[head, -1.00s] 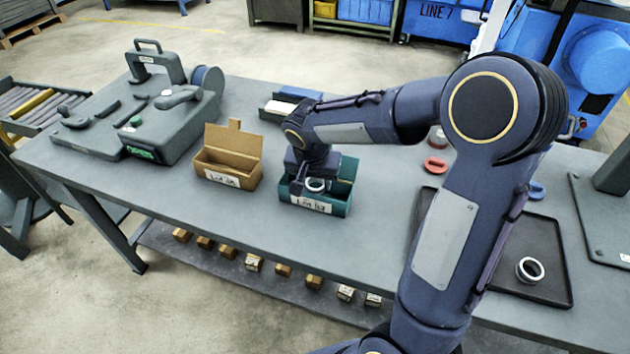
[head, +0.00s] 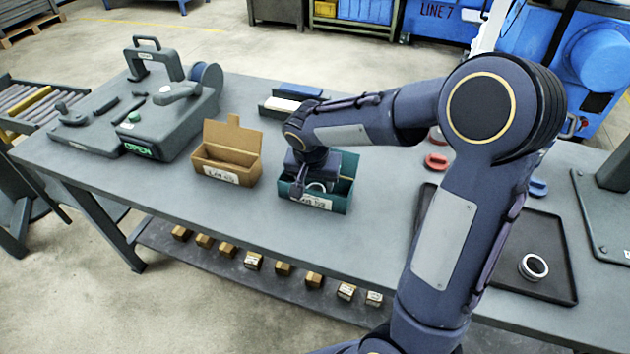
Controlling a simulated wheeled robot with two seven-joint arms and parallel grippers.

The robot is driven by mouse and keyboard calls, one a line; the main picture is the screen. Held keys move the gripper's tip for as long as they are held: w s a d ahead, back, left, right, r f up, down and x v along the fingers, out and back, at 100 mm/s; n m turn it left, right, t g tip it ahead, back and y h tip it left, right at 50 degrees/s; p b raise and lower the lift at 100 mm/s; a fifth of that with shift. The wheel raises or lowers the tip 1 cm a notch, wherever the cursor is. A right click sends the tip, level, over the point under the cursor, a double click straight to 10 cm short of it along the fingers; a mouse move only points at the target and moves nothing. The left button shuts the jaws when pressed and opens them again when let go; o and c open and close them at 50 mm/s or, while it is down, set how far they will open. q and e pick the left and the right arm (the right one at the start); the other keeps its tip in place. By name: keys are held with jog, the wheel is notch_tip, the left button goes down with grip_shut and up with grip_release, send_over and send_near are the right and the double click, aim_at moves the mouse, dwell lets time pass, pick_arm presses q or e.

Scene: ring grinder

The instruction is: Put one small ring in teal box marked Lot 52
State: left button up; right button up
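The teal box (head: 343,200) stands open on the bench. The handwriting on its white front label is too blurred to read surely. My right gripper (head: 308,186) reaches down into this box. It appears shut on a small pale ring (head: 317,187), which sits inside the box, partly hidden behind the front wall. One finger shows left of the ring; the other is hard to make out. Another ring (head: 533,267), pale with a dark inside, lies on the dark tray (head: 508,294) at the right. My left gripper is not in view.
A tan box (head: 215,173) with a raised lid stands left of the teal box. A grey machine (head: 170,125) with a green OPEN display is at the left. Red (head: 436,162) and blue (head: 538,187) pieces lie near the tray. Bare bench lies in front of the boxes.

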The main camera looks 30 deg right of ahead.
jog(key=shift+o, duration=1.1)
jog(key=shift+r, duration=0.15)
jog(key=shift+r+p, duration=0.85)
jog(key=shift+p, duration=0.15)
jog(key=v, duration=1)
jog(key=s+a+f+n+t+y, duration=0.1)
jog(key=s+a+n+y, duration=0.1)
jog(key=s, duration=0.8)
jog(key=s+a+f+n+t+y, duration=0.2)
jog(key=s+a+n+y, duration=0.1)
jog(key=s, duration=0.6)
jog(key=shift+s+n+y, duration=0.4)
jog(key=shift+n+y, duration=0.1)
jog(key=shift+n, duration=0.4)
